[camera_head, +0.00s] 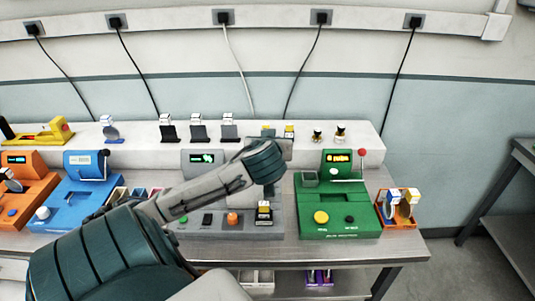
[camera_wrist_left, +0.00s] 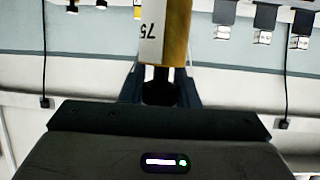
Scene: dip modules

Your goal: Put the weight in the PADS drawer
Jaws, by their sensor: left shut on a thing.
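My left gripper (camera_wrist_left: 160,92) is shut on the weight (camera_wrist_left: 176,38), a yellow-gold piece with a white label that shows "75". In the head view my left gripper (camera_head: 284,152) is above the grey machine, at the front of the white shelf; its fingers and grip are too small to make out there. Two small dark-and-gold pieces (camera_head: 317,135) (camera_head: 340,132) stand on the shelf to the right. Below the table top are a pale open compartment (camera_head: 256,288) and a purple one (camera_head: 319,284). I can read no PADS label. My right gripper is not in view.
A green machine (camera_head: 338,222) with a red-tipped lever stands right of my gripper, with an orange holder (camera_head: 397,222) beside it. Blue (camera_head: 72,206) and orange (camera_head: 38,192) machines stand at the left. Several black-and-white pieces (camera_head: 198,131) stand on the white shelf (camera_head: 365,140).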

